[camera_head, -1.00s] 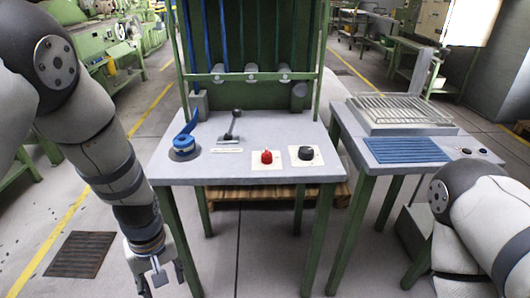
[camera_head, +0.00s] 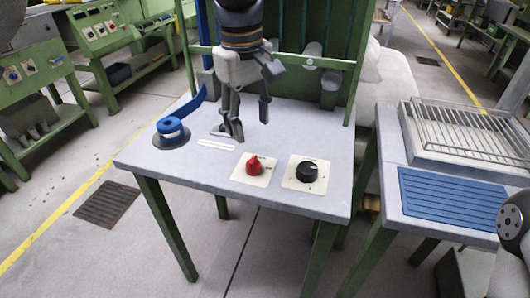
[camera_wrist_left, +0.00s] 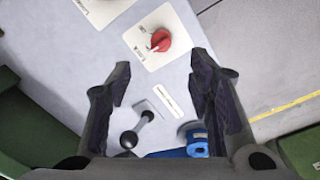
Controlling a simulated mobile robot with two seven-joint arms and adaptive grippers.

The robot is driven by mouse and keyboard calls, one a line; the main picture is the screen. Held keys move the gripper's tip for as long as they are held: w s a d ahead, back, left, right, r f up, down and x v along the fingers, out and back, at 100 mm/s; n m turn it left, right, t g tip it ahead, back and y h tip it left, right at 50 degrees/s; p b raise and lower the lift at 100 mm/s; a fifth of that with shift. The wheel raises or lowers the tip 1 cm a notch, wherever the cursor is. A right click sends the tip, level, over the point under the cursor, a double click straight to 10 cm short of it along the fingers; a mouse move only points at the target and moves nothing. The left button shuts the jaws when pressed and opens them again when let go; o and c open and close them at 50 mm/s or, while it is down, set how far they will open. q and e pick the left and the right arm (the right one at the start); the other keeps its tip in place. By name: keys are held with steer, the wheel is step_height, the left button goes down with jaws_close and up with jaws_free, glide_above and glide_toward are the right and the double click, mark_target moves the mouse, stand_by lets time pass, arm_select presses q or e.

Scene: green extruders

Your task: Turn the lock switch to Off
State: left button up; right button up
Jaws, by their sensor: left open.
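A red rotary knob (camera_head: 254,165) on a white square plate sits near the front of the grey table. A black rotary knob (camera_head: 307,171) on a similar plate is to its right. The plate labels are too small to read surely. The red knob also shows in the left wrist view (camera_wrist_left: 160,40), beyond the fingertips. My left gripper (camera_head: 249,122) is open and empty, pointing down above the table, behind the red knob and apart from it. My right gripper is out of view; only part of that arm shows at the right edge.
A blue curved handle (camera_head: 172,130) on a round base stands at the table's left. A small lever (camera_wrist_left: 138,130) stands on the table behind the left gripper's fingers. Green posts and a rail (camera_head: 345,63) rise at the back. A side table (camera_head: 390,190) holds a wire rack.

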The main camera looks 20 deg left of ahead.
mark_target(252, 159)
arm_select(q)
step_height(252, 159, down, 11)
steer(key=shift+w+r+b, duration=0.1)
steer(key=shift+b, duration=0.25)
jaws_close()
